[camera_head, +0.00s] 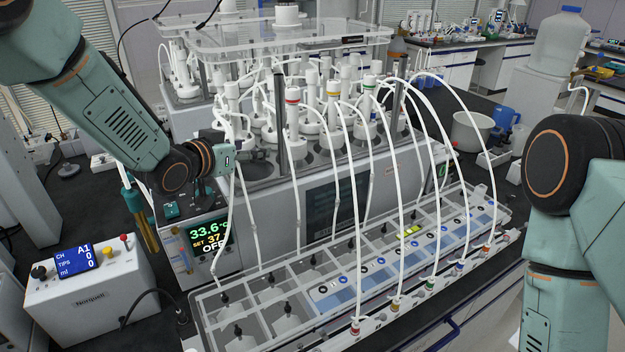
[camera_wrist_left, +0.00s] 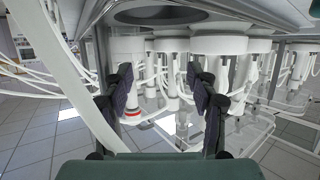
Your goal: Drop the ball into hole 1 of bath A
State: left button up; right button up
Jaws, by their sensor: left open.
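A bath (camera_head: 270,195) with a 33.6 readout stands in the middle of the head view, with bottles in the holes of its top; no hole number or bath letter is legible. An uncovered dark hole (camera_head: 257,160) shows at its near left. My left gripper (camera_head: 228,160) is beside this hole, its fingers hard to make out there. In the left wrist view the left gripper (camera_wrist_left: 163,100) is open, with nothing between its fingers. A round dark opening (camera_wrist_left: 160,14) shows above them. I see no ball. My right gripper is out of view.
White tubes (camera_head: 352,200) arch from the bottles to a compartmented tray (camera_head: 205,305) along the front. A clear raised plate (camera_head: 280,38) sits above the bottles. A control box (camera_head: 85,300) reading A1 stands at left. A white bucket (camera_head: 472,130) is at right.

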pick_arm(q)
jog(key=shift+s, duration=0.1)
jog(key=v, duration=1.2)
jog(key=shift+f, duration=0.1)
